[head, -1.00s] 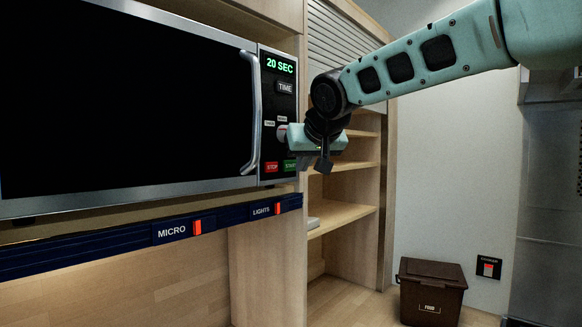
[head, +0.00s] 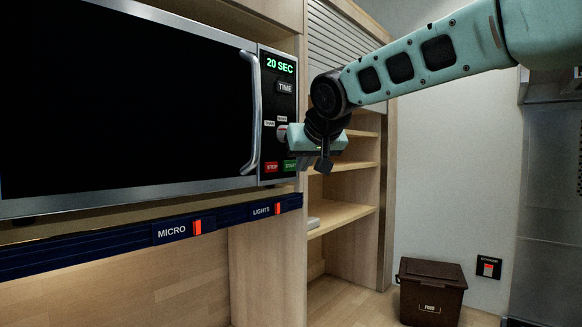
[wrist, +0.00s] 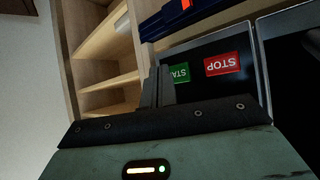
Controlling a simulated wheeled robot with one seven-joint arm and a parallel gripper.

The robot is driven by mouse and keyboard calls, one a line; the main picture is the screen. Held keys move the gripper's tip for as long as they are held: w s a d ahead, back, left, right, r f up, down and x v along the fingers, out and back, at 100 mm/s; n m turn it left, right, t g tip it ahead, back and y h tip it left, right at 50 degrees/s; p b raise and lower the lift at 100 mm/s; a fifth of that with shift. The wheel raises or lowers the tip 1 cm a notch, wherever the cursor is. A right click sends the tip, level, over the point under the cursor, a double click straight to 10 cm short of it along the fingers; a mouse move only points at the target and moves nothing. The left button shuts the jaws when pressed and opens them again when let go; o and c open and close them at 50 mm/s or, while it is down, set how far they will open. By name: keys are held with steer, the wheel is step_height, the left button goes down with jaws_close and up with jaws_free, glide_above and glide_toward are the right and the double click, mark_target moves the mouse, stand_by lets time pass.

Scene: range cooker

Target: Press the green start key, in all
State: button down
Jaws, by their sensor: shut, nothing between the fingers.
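The green start key (head: 290,165) is at the lower right of the microwave's control panel, beside the red stop key (head: 271,167). In the wrist view the start key (wrist: 180,74) is partly covered by my fingers, and the stop key (wrist: 222,64) shows upside down. The panel's display (head: 280,66) reads 20 SEC in green. My gripper (wrist: 160,85) is shut and empty, with its fingers over the panel at the start key's edge. I cannot tell whether the fingertips touch the key.
The microwave door (head: 120,105) has a vertical handle (head: 252,112) left of the panel. A blue rail with MICRO (head: 197,227) and LIGHTS (head: 278,208) switches runs below. Open shelves (head: 342,216) stand to the right, with a brown bin (head: 432,290) on the floor.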

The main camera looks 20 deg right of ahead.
stand_by(0.3)
steer(key=shift+w+a, duration=0.25)
steer(key=shift+w, duration=0.1)
